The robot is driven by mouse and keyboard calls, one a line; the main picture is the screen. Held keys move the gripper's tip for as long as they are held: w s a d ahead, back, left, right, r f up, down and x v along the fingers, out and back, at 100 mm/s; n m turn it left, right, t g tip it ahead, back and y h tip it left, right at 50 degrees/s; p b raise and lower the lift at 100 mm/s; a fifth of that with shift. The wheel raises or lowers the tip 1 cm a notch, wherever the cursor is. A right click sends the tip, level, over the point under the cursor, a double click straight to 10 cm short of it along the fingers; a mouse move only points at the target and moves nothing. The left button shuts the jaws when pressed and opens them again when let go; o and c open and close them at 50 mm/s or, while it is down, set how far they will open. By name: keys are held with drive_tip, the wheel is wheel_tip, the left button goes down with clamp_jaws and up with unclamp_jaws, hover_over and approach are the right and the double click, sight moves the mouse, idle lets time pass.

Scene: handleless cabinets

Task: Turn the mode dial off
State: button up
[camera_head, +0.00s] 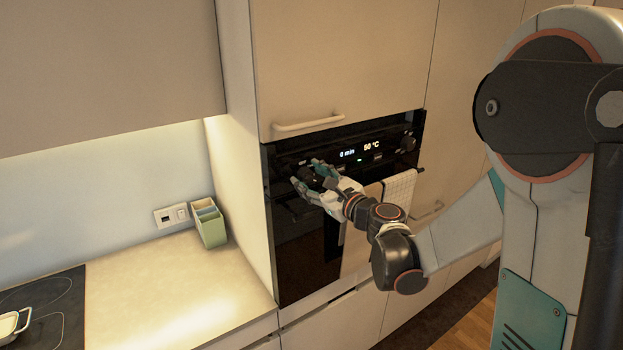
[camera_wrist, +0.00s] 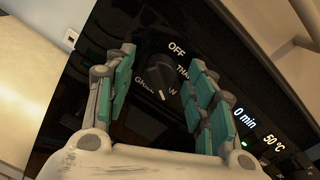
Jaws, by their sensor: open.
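The mode dial (camera_wrist: 161,76) is a dark round knob on the black oven panel, with OFF, GRILL-like and other partly covered labels around it. In the wrist view it sits between the teal fingers of my gripper (camera_wrist: 160,85), apart from them as far as I can tell. Its white pointer mark faces the lower side, away from the OFF label (camera_wrist: 177,48). In the head view my gripper (camera_head: 312,176) is open at the left end of the oven panel (camera_head: 345,148) and covers the dial there.
The oven display (camera_head: 360,150) reads 0 min and 50 °C. Another knob (camera_head: 408,142) is at the panel's right end. A towel (camera_head: 398,192) hangs below the panel, and a cabinet handle (camera_head: 309,125) sticks out above. A green box (camera_head: 209,224) stands on the counter at left.

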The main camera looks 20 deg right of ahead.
drive_tip(key=c, duration=1.1)
drive_tip(key=shift+o, duration=0.2)
